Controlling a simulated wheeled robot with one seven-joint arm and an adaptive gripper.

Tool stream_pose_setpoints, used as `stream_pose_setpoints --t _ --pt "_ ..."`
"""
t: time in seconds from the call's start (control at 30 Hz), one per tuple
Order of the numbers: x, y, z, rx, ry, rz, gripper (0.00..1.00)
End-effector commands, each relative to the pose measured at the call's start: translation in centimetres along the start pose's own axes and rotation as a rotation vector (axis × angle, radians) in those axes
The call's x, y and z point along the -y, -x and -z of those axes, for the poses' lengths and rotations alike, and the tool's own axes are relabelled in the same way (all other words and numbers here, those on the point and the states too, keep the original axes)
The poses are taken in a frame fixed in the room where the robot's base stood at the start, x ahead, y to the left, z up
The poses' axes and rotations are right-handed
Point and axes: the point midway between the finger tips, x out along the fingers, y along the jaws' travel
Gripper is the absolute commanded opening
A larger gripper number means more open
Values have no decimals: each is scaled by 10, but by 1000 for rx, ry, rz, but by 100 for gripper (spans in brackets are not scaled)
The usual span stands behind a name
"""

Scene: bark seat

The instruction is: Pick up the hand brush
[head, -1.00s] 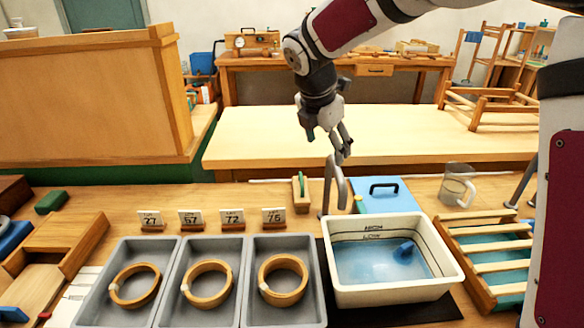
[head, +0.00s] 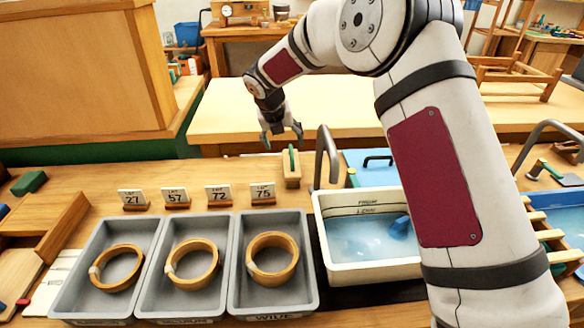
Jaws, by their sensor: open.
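A small upright wooden piece with a green strip (head: 291,168), which looks like the hand brush, stands on the near bench behind the grey trays. It is just left of the metal tap and right of the number cards. My gripper (head: 283,140) is open and empty, fingers pointing down, and shows just above the wooden piece in the head view. I cannot tell exactly how far apart they are in depth.
Grey trays (head: 229,262) with wooden rings stand in front, with number cards (head: 262,193) behind them. A curved metal tap (head: 326,150) and a white water basin (head: 345,271) are close on the right. A blue box (head: 372,170) stands behind the basin.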

Motion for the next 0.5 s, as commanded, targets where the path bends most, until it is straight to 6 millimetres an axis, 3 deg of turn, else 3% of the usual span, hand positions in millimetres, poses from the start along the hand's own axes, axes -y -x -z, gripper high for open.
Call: stream_pose_setpoints --t 0.2,0.5 --pt "0 -42 1 -3 -2 0 69" --pt "1 -63 1 -1 -2 0 69"
